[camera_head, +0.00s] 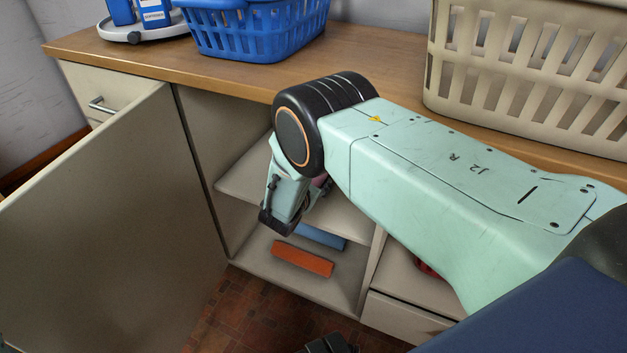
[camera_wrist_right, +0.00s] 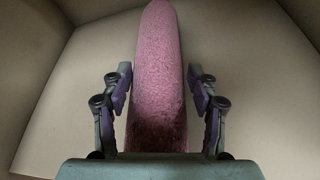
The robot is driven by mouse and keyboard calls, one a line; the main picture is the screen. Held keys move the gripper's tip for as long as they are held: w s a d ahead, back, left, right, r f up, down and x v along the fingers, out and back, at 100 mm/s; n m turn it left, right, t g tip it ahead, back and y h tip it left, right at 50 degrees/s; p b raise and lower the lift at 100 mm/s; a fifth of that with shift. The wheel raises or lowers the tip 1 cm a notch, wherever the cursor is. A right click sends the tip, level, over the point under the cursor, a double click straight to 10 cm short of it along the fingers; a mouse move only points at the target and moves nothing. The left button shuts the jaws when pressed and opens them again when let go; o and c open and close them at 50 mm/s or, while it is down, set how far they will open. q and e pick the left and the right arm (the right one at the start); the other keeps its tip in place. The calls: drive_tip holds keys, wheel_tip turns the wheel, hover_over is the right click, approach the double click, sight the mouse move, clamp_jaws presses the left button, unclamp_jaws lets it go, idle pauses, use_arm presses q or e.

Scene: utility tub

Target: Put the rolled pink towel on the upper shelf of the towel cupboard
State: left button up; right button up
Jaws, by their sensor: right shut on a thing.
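The rolled pink towel (camera_wrist_right: 157,75) is a long fuzzy roll that runs away from my right gripper (camera_wrist_right: 160,92) in the right wrist view. The gripper is shut on it, one finger on each side. In the head view, my right arm reaches into the open towel cupboard, and only a sliver of pink (camera_head: 321,181) shows beside the wrist. The upper shelf (camera_head: 236,187) is partly hidden behind that wrist. I cannot tell whether the towel touches the shelf. My left gripper is not clearly in view.
The cupboard door (camera_head: 110,225) stands open at the left. An orange item (camera_head: 302,259) and a blue item (camera_head: 320,237) lie on the lower level. A blue basket (camera_head: 250,30) and a beige basket (camera_head: 530,75) stand on the wooden counter (camera_head: 225,72) above.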

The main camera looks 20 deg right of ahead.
drive_tip(key=o, duration=1.5)
drive_tip(key=shift+o, duration=0.2)
drive_tip(key=shift+f, duration=0.1)
drive_tip(key=p+v, duration=0.1)
drive_tip(key=v, duration=0.2)
drive_tip(key=p+v, duration=0.2)
drive_tip(key=v, duration=0.1)
drive_tip(key=p+v, duration=0.2)
drive_tip(key=v, duration=0.2)
drive_tip(key=shift+r, duration=0.3)
drive_tip(key=shift+p+v, duration=0.95)
drive_tip(key=shift+p, duration=0.15)
drive_tip(key=shift+f, duration=0.2)
